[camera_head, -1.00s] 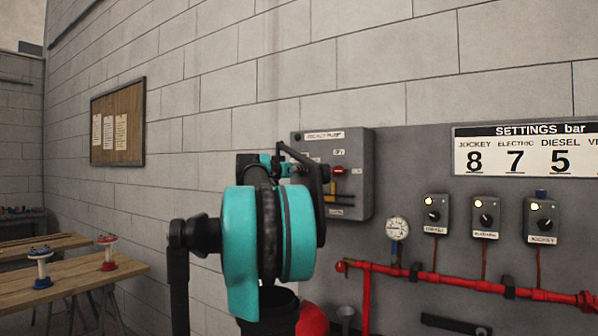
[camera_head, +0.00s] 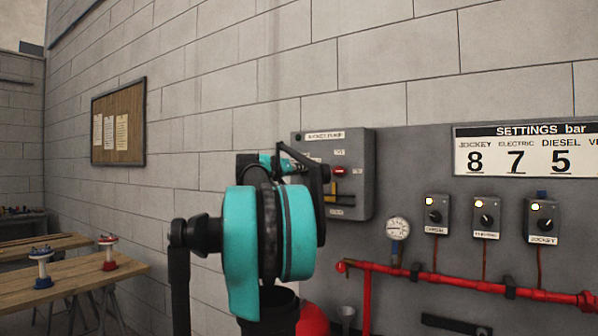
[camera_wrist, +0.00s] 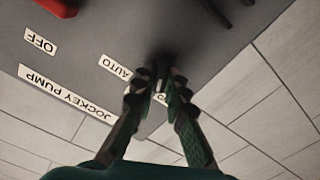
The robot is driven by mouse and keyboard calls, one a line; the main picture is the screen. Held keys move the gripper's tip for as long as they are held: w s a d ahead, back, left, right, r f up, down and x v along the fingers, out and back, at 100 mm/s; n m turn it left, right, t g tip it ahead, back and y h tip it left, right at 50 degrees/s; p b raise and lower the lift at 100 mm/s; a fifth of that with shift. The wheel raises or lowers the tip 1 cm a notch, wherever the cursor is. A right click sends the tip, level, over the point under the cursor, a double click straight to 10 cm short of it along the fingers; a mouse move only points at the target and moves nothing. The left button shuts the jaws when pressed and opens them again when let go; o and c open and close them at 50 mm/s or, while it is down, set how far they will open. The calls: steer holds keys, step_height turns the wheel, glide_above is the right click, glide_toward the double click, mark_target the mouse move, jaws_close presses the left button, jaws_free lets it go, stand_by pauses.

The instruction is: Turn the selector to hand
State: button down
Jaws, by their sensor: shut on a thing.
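The jockey pump panel (camera_head: 358,190) is a grey box on the wall in the head view. It shows upside down in the wrist view, with a "JOCKEY PUMP" label (camera_wrist: 66,93), an "AUTO" label (camera_wrist: 116,67) and an "OFF" label (camera_wrist: 40,41). The dark selector (camera_wrist: 163,62) is between my gripper's fingertips (camera_wrist: 160,80), which are shut on it. The fingers hide most of the selector and another small label, so its pointing direction is unclear. In the head view my arm hides the panel's left part and the selector.
A red knob (camera_head: 339,171) sits on the panel's front. To the right are a gauge (camera_head: 397,229), several small switch boxes (camera_head: 437,214), a red pipe (camera_head: 455,284) and a settings sign (camera_head: 525,150). A wooden table (camera_head: 75,272) stands at the left.

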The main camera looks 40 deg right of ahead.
steer(key=shift+w+n, duration=0.1)
steer(key=shift+n, duration=1.8)
steer(key=c, duration=1.5)
jaws_free()
steer(key=shift+d, duration=0.1)
steer(key=shift+c, duration=0.2)
steer(key=v, duration=1.2)
steer(key=shift+f, duration=0.15)
